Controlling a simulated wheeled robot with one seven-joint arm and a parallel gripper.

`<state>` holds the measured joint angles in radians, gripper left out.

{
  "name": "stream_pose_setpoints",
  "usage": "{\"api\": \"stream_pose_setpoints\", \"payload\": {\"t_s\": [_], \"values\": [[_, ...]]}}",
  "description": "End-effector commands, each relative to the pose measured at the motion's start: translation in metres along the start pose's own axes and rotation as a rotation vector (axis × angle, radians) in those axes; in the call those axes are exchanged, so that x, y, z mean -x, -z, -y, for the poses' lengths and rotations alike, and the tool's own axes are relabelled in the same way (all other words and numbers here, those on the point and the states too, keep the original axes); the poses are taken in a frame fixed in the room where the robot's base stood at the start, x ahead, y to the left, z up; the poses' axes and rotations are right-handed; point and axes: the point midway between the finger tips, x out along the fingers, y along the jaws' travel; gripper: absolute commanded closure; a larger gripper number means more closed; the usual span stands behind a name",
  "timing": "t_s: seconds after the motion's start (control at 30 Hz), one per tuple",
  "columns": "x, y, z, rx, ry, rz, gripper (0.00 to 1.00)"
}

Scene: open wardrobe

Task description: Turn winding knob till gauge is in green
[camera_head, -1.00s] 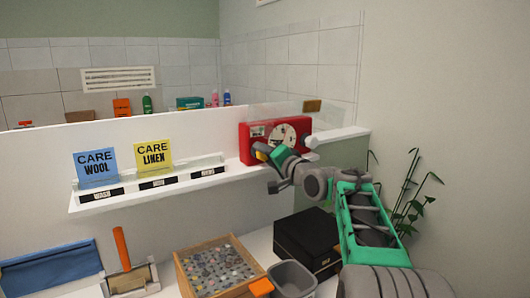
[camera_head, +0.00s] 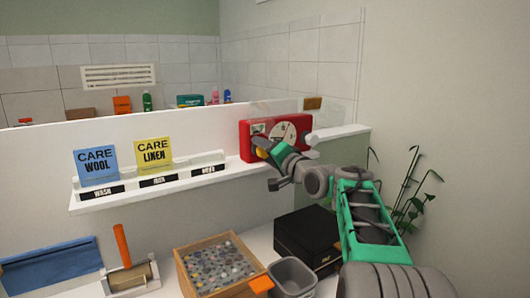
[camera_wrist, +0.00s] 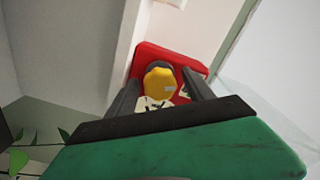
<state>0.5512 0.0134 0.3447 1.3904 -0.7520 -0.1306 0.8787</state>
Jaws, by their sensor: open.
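A red box (camera_head: 246,143) with a white round gauge (camera_head: 289,131) on its face stands on the white ledge. A yellow winding knob (camera_wrist: 158,80) with a dark base sits on the box front in the wrist view. My gripper (camera_head: 264,148) is at the left part of the box front, covering much of that area in the head view. In the wrist view my gripper (camera_wrist: 160,88) is open, with one dark finger on each side of the knob. Contact with the knob cannot be told. The gauge's needle and green zone are too small to read.
A shelf (camera_head: 150,192) with blue and yellow care cards is left of the box. Below are a black box (camera_head: 305,238), a grey bin (camera_head: 293,277) and a wooden tray (camera_head: 190,283). A plant (camera_head: 408,195) stands right of my arm.

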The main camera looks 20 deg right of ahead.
Motion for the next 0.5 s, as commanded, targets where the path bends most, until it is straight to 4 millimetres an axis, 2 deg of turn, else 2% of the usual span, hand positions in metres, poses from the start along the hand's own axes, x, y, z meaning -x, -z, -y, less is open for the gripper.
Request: {"api": "stream_pose_setpoints", "payload": {"t_s": [0.07, 0.33, 0.5], "values": [[0.007, 0.000, -0.001, 0.000, -0.001, -0.002, 0.39], [0.061, 0.001, -0.002, 0.001, -0.002, -0.004, 0.39], [0.076, 0.000, -0.001, 0.000, 0.000, -0.001, 0.39]]}}
